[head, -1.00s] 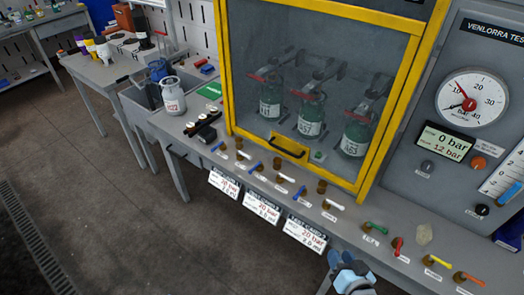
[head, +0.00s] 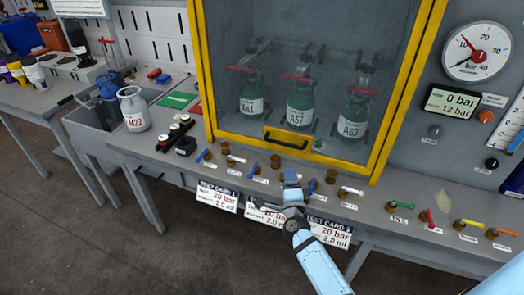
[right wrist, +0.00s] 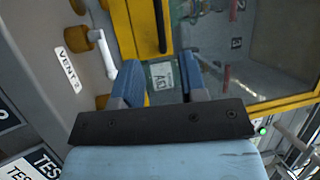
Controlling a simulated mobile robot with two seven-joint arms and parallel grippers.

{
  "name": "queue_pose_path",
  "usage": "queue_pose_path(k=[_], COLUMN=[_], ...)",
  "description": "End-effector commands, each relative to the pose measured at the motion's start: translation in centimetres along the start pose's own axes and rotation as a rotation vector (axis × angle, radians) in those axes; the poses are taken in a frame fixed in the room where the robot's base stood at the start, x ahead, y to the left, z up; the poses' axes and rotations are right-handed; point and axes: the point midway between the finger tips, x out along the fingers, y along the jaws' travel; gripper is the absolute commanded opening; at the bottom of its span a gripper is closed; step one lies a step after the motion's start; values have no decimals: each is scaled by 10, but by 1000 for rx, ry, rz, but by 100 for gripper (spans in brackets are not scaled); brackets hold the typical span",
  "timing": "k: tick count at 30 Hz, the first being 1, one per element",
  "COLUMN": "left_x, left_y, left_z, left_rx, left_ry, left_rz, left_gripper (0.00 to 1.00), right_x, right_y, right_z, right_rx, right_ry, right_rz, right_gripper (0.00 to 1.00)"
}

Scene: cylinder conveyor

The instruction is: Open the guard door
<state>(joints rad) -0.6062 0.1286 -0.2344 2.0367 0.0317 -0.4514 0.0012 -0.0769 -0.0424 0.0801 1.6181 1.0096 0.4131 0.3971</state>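The guard door (head: 203,65) is a clear panel in a yellow frame and looks shut in the head view. Its black handle (head: 287,140) sits on a yellow plate at the lower edge; in the right wrist view the handle (right wrist: 160,25) is at the top. Behind the panel stand three green cylinders, A41 (head: 251,98), A57 (head: 299,105) and A63 (head: 354,115). My right gripper (head: 291,178) is below and in front of the handle, apart from it. In the right wrist view its fingers (right wrist: 165,88) are apart with nothing held. My left gripper is out of view.
A row of valves with coloured levers (head: 331,176) runs along the bench front below the door. Test cards (head: 217,197) hang below.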

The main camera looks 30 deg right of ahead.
Motion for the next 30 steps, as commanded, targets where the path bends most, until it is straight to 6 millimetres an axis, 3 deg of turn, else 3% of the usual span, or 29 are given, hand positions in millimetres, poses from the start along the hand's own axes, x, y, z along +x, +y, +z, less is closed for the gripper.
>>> queue_pose_path(k=[8, 21, 30], left_x=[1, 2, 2], left_y=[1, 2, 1], left_z=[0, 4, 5], left_rx=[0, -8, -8], left_ry=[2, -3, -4], left_rz=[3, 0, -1], left_gripper=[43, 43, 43], right_x=[21, 110, 140], right_y=[2, 2, 3], right_z=[-4, -5, -6], right_rx=[30, 27, 28], right_ry=[25, 23, 23], right_rz=[-1, -1, 0], right_gripper=[39, 39, 39])
